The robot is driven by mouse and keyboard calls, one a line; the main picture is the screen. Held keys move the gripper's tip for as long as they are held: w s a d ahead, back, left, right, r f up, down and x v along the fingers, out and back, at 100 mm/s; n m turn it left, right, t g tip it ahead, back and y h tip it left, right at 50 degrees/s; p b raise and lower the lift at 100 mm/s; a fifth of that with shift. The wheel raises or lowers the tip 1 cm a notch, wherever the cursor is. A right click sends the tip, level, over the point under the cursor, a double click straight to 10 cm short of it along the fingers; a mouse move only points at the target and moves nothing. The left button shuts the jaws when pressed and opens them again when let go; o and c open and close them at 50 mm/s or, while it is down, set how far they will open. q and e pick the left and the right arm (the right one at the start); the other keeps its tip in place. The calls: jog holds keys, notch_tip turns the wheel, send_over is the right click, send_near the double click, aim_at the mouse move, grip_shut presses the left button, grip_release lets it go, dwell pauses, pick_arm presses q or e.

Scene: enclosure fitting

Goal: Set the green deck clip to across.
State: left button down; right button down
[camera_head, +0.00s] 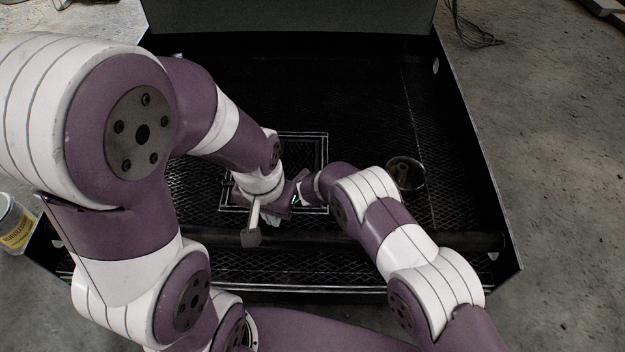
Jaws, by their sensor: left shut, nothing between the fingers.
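A tiny green-teal spot (296,200), perhaps part of the green deck clip, shows between my two wrists, inside the black enclosure (470,170). Its shape and which way it is set cannot be made out. My left gripper (272,217) is at the lower part of a pale rectangular outline (326,150) on the mesh floor, close to the green spot. It is shut and looks empty. My right arm reaches in from the lower right, and its wrist end (306,188) is just right of the spot. Its fingers are hidden or too small to tell.
A dark round dish-like part (405,174) sits right of the outline. A dark bar (440,241) crosses the front of the enclosure. Side walls and a raised back panel (290,15) bound it. A labelled can (15,228) stands outside at left. The back mesh floor is clear.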

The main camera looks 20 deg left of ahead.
pick_arm(q)
jog(key=shift+w+a+r, duration=0.1)
jog(key=shift+a+r, duration=0.1)
jog(key=shift+r, duration=0.2)
pick_arm(e)
jog(key=shift+w+a, duration=0.15)
jog(key=shift+a, duration=0.05)
dwell(0.3)
